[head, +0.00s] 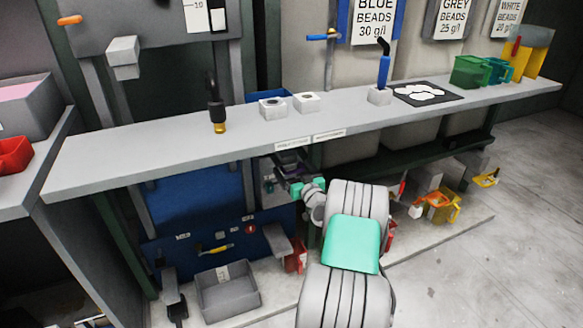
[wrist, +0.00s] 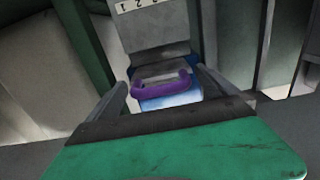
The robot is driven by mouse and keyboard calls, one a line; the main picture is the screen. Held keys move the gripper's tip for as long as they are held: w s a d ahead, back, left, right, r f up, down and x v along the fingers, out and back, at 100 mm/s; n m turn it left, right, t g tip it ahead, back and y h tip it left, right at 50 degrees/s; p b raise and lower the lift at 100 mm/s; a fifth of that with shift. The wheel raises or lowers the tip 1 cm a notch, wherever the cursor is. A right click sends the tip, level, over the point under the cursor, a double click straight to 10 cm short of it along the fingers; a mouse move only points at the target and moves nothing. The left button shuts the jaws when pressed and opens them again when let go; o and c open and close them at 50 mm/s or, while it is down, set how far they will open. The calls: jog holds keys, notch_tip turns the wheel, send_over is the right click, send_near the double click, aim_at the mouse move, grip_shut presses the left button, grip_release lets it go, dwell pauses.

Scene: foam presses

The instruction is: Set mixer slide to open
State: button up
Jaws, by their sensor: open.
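A purple U-shaped handle (wrist: 163,84) shows in the wrist view, on a blue and pale slide piece (wrist: 168,101) below a grey housing (wrist: 158,42). A white scale strip with numbers (wrist: 130,5) is on the housing. My gripper (wrist: 165,88) is open, one finger on each side of the handle; I cannot tell whether either finger touches it. In the head view my gripper (head: 291,184) is under the front edge of the grey shelf, by a small dark unit with purple on it. My arm and the shelf hide part of that unit.
The grey shelf (head: 185,150) runs above my gripper, bearing a black bottle-like tool (head: 216,112), white blocks (head: 272,107) and colored containers (head: 470,71). Below stand a grey bin (head: 228,291) and a blue panel (head: 190,200). Open floor (head: 480,270) lies to the right.

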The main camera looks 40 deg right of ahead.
jog(key=shift+x, duration=0.85)
jog(key=shift+c, duration=0.4)
jog(key=c, duration=1.7)
jog(key=b+v, duration=0.1)
jog(key=v, duration=0.3)
jog(key=shift+s, duration=0.2)
jog(key=shift+f, duration=0.15)
